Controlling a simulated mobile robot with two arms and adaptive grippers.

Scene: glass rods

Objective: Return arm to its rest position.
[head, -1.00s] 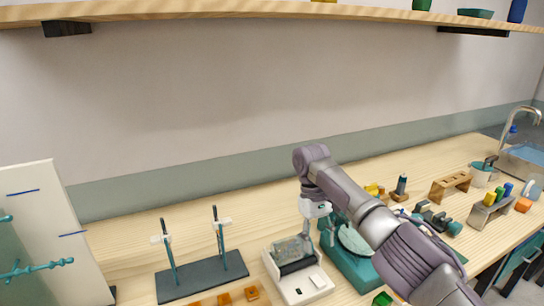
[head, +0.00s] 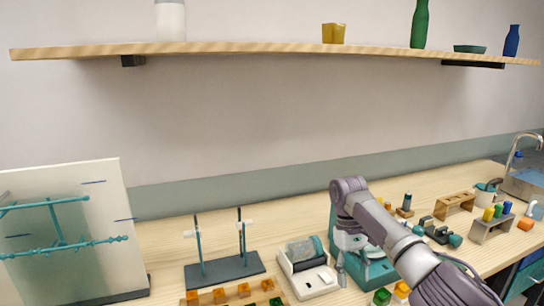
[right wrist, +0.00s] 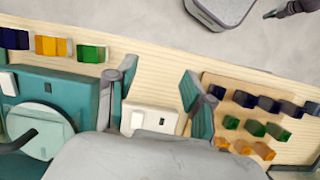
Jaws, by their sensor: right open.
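My right arm (head: 390,235) reaches in from the lower right of the head view, with its elbow-like bend high over the bench. My right gripper (head: 349,242) points down in front of the teal machine, partly hidden by the arm. In the right wrist view its two fingers (right wrist: 158,98) stand wide apart with nothing held between them. A white device (right wrist: 150,120) lies on the bench below and between the fingers. My left arm and gripper are not in view.
The white device (head: 312,284) and teal machine (head: 372,270) stand close to the right arm. A dark stand with two upright rods (head: 225,272) is left of them. Coloured blocks (head: 243,290) line the front. A glass-rod panel (head: 60,225) stands far left; a shelf (head: 270,48) hangs above.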

